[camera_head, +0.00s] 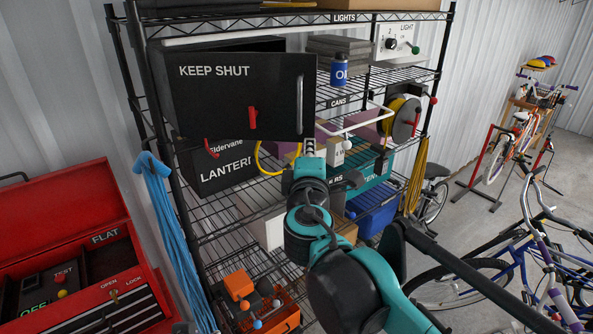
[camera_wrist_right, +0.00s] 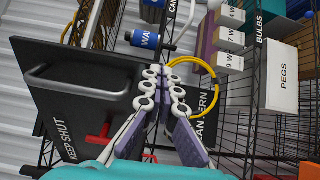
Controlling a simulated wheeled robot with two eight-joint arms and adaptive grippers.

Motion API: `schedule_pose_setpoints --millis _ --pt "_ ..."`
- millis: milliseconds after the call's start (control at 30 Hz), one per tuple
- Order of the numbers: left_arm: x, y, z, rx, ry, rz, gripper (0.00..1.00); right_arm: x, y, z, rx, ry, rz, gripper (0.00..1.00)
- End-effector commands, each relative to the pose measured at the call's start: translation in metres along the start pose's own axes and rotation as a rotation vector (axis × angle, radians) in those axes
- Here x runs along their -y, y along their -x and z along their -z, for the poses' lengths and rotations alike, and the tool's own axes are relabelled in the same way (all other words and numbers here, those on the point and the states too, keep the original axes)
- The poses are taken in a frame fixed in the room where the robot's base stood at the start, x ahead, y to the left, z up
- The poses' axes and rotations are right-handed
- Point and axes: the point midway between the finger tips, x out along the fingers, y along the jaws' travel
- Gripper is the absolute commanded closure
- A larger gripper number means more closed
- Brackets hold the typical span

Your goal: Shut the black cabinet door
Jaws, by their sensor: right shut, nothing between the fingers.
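The black cabinet (camera_head: 210,52) stands on the upper rack shelf. Its door (camera_head: 225,98), marked KEEP SHUT, stands ajar, its right edge swung out past the cabinet body. The door has a grey bar handle (camera_head: 299,95) near its right edge and a red latch (camera_head: 252,118). My right gripper (camera_head: 309,147) is shut and empty just below the door's lower right corner. In the right wrist view, the shut fingers (camera_wrist_right: 168,80) are close beside the door (camera_wrist_right: 85,100) and its handle (camera_wrist_right: 72,78); I cannot tell whether they touch it. My left gripper is out of view.
A blue can (camera_head: 339,70) stands right of the door. A yellow hose loop (camera_head: 262,160) and a LANTERN box (camera_head: 212,170) are below it. A white bar (camera_head: 372,122) and a hose reel (camera_head: 402,115) are to the right. A red tool chest (camera_head: 65,215) stands at left.

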Motion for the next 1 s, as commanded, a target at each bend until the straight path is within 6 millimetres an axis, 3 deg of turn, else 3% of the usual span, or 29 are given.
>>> schedule_pose_setpoints --millis 200,500,733,1000 --pt "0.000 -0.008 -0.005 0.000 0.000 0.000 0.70 0.001 -0.064 -0.004 0.003 0.000 0.000 1.00" --pt "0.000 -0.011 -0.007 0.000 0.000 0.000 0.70 0.001 -0.136 0.005 -0.077 0.000 0.000 1.00" --pt "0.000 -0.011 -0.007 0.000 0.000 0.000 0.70 0.000 -0.169 0.021 -0.139 0.000 0.000 1.00" --pt "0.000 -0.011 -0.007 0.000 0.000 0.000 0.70 0.000 -0.185 0.029 -0.138 0.000 0.000 1.00"
